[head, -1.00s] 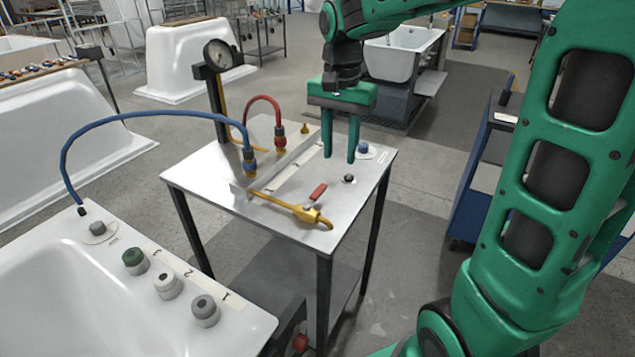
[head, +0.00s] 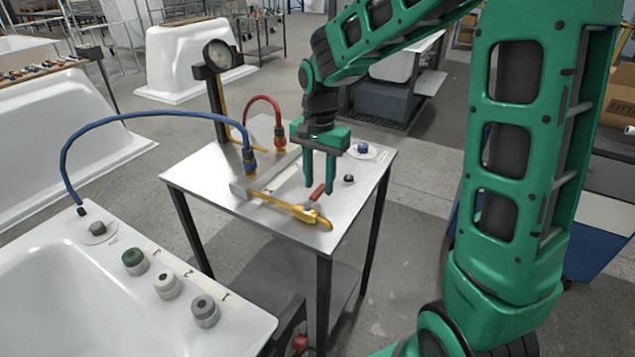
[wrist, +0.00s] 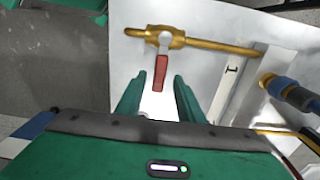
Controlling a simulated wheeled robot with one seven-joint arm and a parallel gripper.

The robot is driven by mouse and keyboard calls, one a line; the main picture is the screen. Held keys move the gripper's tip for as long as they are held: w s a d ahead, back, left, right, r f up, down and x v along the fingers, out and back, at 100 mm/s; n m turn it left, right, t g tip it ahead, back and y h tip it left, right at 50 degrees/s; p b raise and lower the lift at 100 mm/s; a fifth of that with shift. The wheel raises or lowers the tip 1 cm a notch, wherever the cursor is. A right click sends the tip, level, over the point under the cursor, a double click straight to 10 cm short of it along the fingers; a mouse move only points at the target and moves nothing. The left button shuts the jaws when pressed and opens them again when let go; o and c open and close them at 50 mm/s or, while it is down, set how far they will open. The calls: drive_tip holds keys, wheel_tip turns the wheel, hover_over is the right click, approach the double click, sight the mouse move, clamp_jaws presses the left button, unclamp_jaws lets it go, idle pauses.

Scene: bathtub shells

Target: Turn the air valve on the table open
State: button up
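The air valve is a brass body (head: 311,215) on a yellow pipe near the front corner of the white-topped table (head: 225,190). Its red lever (head: 317,192) points away from the pipe, roughly square to it. In the wrist view the red lever (wrist: 161,73) hangs from the brass valve body (wrist: 164,38), its free end between and just beyond my fingertips. My green gripper (head: 318,188) points down above the table, close to the lever. Its fingers (wrist: 154,84) are apart, with a gap on both sides of the lever. I cannot tell its exact height above the lever.
A blue-fitted hose (head: 249,160) and a red-fitted hose (head: 279,138) rise from a metal block on the table. A pressure gauge (head: 220,54) stands behind. A blue knob (head: 362,148) and a black knob (head: 348,179) sit right of my gripper. A white tub (head: 50,270) is front left.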

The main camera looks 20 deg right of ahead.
drive_tip(key=shift+f, duration=0.4)
drive_tip(key=shift+c, duration=0.3)
clamp_jaws()
